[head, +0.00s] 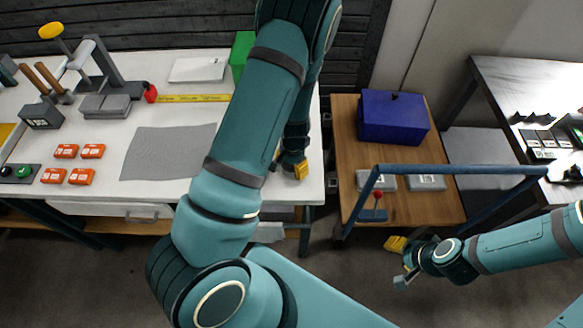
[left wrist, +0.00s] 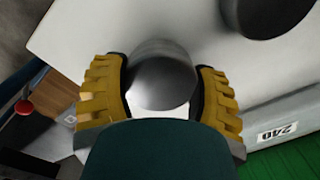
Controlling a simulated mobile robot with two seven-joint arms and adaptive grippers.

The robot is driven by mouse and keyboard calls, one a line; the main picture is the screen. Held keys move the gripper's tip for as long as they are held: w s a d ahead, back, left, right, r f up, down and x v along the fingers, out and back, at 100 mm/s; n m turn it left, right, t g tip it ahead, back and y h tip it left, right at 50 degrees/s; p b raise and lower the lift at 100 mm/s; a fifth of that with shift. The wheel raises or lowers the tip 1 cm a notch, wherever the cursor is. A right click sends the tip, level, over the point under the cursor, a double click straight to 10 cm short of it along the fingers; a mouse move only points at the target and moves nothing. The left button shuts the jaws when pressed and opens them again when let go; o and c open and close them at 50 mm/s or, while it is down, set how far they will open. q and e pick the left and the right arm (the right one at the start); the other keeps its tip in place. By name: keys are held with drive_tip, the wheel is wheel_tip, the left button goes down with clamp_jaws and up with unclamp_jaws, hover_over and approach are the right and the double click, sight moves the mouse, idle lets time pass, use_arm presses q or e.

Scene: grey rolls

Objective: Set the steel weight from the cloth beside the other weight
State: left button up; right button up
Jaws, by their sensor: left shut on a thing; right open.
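My left gripper (head: 296,168) is over the right end of the white table. In the left wrist view its yellow fingers (left wrist: 162,90) are shut on a round steel weight (left wrist: 162,75), one finger on each side. I cannot tell whether the weight touches the table. A darker round thing (left wrist: 272,14), perhaps the other weight, stands apart from it at the upper right of that view. My arm hides both in the head view. The grey cloth (head: 168,152) lies flat with nothing visible on it. My right gripper (head: 405,262) is open and empty, low by the cart's front.
The white table (head: 200,115) also bears orange boxes (head: 81,176), a yellow tape (head: 195,98) and a green box (head: 241,52), partly behind my arm. A wooden cart (head: 345,130) with a blue box (head: 393,117) stands right.

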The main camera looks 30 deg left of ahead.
use_arm(q)
drive_tip(key=shift+f, duration=0.7)
drive_tip(key=shift+f, duration=0.15)
drive_tip(key=o, duration=1.3)
